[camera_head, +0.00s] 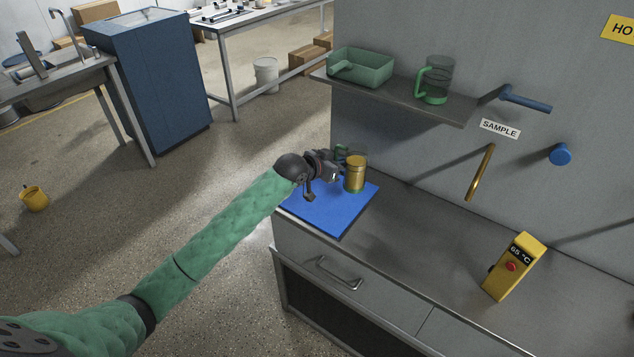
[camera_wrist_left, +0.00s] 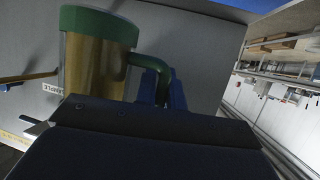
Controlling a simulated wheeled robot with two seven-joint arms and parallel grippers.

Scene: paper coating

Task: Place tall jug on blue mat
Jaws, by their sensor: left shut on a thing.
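A jug (camera_head: 355,173) with amber contents, a green base and a green handle stands upright at the blue mat (camera_head: 337,214), over its back right part. I cannot tell whether its base touches the mat. My left gripper (camera_head: 340,158) is shut on the jug's handle, on the jug's left side. In the left wrist view, which looks upside down, the jug (camera_wrist_left: 95,62) shows its green base at the top and its handle running to the fingers (camera_wrist_left: 165,92). A strip of the mat (camera_wrist_left: 245,4) shows at the top edge. My right gripper is not in view.
A shelf above holds a green basket (camera_head: 362,68) and another clear jug with a green handle (camera_head: 436,80). A yellow 65 °C device (camera_head: 514,267) stands on the counter (camera_head: 440,237) at right. A brass spout (camera_head: 480,173) juts from the wall. The counter between is clear.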

